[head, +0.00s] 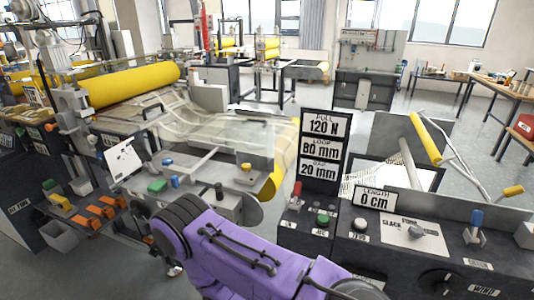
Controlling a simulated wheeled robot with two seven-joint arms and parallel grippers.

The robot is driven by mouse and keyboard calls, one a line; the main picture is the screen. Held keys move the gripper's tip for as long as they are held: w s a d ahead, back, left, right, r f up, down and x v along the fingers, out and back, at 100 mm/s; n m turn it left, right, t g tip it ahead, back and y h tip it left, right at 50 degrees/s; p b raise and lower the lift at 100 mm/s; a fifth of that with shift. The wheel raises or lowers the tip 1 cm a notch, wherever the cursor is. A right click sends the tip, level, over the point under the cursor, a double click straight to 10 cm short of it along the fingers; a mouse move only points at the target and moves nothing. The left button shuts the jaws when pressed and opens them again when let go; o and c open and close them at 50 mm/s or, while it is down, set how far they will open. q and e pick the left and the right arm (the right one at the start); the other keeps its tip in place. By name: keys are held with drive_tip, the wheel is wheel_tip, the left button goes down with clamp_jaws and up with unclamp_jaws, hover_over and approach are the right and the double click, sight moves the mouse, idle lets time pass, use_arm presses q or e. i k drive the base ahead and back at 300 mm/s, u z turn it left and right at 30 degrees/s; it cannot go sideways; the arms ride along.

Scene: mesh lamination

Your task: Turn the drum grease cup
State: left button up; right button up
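No part is clearly recognisable as the drum grease cup. No gripper fingers show clearly in the head view.
A control desk (400,250) with knobs, levers and a "0 cm" length sign fills the lower right. An upright sign (321,150) reads 120 N, 80 mm and 20 mm. A yellow roller (130,85) lies at left. Open floor (300,100) shows behind.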

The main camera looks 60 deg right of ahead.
sight(246, 168)
drive_tip(key=z, duration=0.8)
drive_tip(key=i, duration=0.65)
drive_tip(key=z, duration=0.75)
